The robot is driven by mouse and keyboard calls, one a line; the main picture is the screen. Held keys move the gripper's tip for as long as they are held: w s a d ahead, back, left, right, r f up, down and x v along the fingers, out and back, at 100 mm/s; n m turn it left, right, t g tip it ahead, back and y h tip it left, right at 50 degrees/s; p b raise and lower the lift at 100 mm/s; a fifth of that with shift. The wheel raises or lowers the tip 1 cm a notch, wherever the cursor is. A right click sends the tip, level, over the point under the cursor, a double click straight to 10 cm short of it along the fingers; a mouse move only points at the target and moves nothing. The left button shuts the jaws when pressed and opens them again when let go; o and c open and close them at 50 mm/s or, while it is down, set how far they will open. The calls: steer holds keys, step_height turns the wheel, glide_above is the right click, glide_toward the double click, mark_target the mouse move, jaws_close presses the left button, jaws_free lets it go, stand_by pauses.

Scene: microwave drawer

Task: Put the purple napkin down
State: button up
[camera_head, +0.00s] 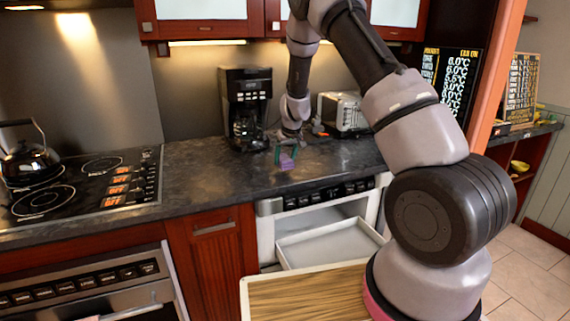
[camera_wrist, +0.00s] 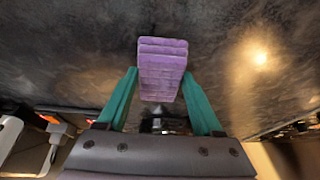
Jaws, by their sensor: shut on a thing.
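The purple napkin (camera_head: 287,161) is at the tips of my gripper (camera_head: 286,152), over the dark countertop (camera_head: 225,180) in front of the coffee maker and toaster. In the wrist view the napkin (camera_wrist: 162,65) looks like a folded, layered block. It sits between the two green fingers of my gripper (camera_wrist: 160,78), which are shut on it. The napkin is low, close to the counter surface; I cannot tell whether it touches it.
A black coffee maker (camera_head: 246,105) and a silver toaster (camera_head: 342,113) stand at the back of the counter. A microwave drawer (camera_head: 330,245) is pulled open below the counter. The stove with a kettle (camera_head: 28,160) is at left. The counter's front left is clear.

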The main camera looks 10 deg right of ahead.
steer(key=shift+f, duration=1.15)
steer(key=o, duration=1.3)
steer(key=shift+f, duration=0.1)
